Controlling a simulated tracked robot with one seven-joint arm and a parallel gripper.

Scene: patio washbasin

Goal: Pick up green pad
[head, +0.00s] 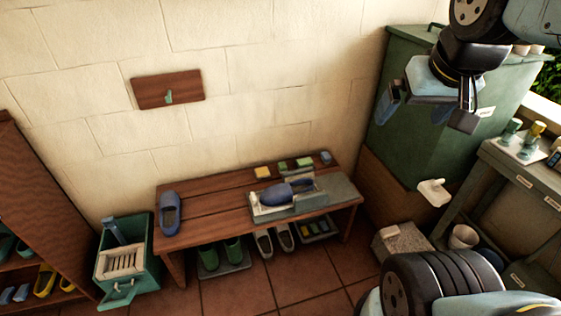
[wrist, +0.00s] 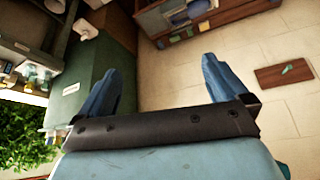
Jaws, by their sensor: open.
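Two small green pads lie in a row at the back edge of the wooden bench in the head view, a left green pad (head: 283,167) and a right green pad (head: 304,162). A yellow pad (head: 262,172) lies to their left and a blue one (head: 325,157) to their right. I cannot tell which green one the task means. My gripper (head: 425,120) is open and empty, high at the upper right in front of the green cabinet, well away from the pads. In the wrist view, its fingers (wrist: 160,66) are spread apart with nothing between them.
The green cabinet (head: 440,120) stands right of the bench. A green bin (head: 150,262) stands at its left. Boots and shoes are underneath.

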